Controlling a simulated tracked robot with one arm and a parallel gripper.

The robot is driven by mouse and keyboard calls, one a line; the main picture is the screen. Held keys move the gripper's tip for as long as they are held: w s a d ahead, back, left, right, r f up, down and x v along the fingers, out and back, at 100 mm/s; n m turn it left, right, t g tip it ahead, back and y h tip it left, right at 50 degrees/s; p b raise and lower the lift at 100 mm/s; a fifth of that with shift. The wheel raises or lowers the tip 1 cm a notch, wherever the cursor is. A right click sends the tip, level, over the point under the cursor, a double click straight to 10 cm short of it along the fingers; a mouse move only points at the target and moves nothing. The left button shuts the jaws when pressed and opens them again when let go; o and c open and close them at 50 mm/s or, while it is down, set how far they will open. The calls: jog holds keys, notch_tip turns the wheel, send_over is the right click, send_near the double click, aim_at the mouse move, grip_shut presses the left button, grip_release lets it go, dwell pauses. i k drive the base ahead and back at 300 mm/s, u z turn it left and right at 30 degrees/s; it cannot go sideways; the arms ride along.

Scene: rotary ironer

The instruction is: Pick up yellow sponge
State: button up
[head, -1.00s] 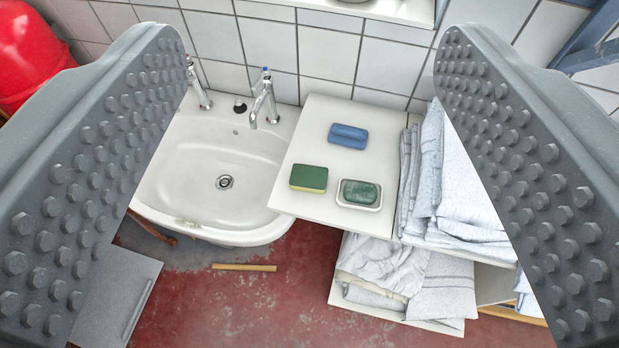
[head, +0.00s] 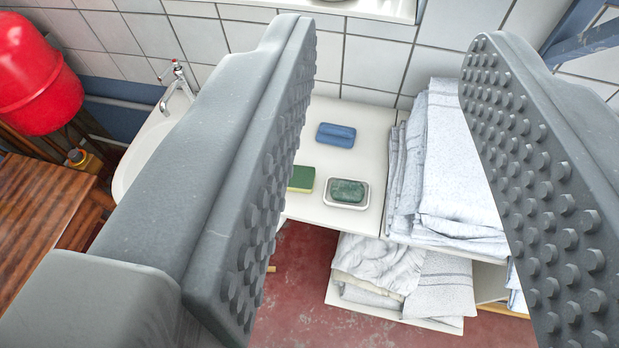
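The yellow sponge (head: 300,179) lies on the white countertop (head: 315,212) beside the sink. It shows a green top and a thin yellow side, and its left part is hidden behind my left finger. My gripper (head: 388,170) is open and empty, its two studded grey fingers wide apart in front of the counter. The sponge sits near the left finger's inner edge in the picture. A green soap bar (head: 348,191) in a white dish lies just right of the sponge. A blue sponge-like block (head: 336,135) lies behind them.
Folded white towels (head: 455,170) are stacked right of the counter, with more cloth (head: 380,268) on a lower shelf. The sink (head: 140,165) is mostly hidden by my left finger. A red tank (head: 35,75) and wooden table (head: 40,215) stand left. Tiled wall lies behind.

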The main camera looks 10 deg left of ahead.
aim_at(303, 181)
jog(key=z, duration=0.1)
jog(key=i, duration=0.65)
jog(key=u, duration=1)
